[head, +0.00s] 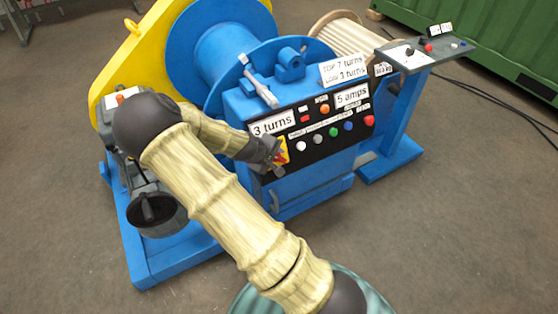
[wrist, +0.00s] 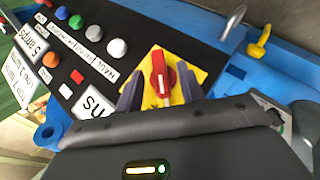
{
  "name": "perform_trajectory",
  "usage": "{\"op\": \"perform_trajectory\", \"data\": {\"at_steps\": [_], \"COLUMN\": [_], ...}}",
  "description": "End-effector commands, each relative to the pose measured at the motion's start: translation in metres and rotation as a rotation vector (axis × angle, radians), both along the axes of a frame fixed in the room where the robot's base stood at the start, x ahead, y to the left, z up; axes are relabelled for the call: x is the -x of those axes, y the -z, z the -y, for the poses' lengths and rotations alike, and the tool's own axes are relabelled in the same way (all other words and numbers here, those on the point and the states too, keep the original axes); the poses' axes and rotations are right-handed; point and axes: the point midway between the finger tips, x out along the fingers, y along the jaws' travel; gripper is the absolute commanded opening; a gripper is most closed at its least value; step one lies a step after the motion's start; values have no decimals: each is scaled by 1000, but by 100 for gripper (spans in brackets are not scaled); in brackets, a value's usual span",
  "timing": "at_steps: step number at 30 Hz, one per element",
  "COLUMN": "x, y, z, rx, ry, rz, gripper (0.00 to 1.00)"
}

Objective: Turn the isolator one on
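The isolator is a red rotary handle (wrist: 159,77) on a yellow plate (wrist: 186,88), at one end of the black control panel (head: 320,126). In the wrist view the handle stands between the two dark fingers of my gripper (wrist: 160,88), with the fingers apart on either side of it. I cannot tell whether either finger touches the handle. In the head view my gripper (head: 277,158) is at the panel's left end and hides most of the isolator; a bit of its yellow plate (head: 283,146) shows.
Several coloured buttons (head: 334,131) line the panel beside the isolator. Labels read "3 turns" (head: 273,123) and "5 amps" (head: 352,96). A blue drum (head: 215,45) and a yellow guard (head: 135,62) stand behind. A side console (head: 428,52) is at right. Floor in front is clear.

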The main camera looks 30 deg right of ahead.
Motion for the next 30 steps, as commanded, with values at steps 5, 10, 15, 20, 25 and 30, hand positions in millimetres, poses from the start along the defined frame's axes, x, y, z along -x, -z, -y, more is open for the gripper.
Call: {"op": "perform_trajectory", "data": {"at_steps": [5, 10, 15, 20, 25, 30], "x": [-7, -10, -9, -9, -9, -9], "y": [21, 26, 26, 26, 26, 26], "z": [15, 20, 21, 21, 21, 21], "rx": [1, 0, 0, 0, 0, -4], "ry": [1, 1, 2, 4, 4, 7], "rz": [-1, 1, 0, 0, 0, 0], "gripper": [38, 38, 38, 19, 0, 0]}}
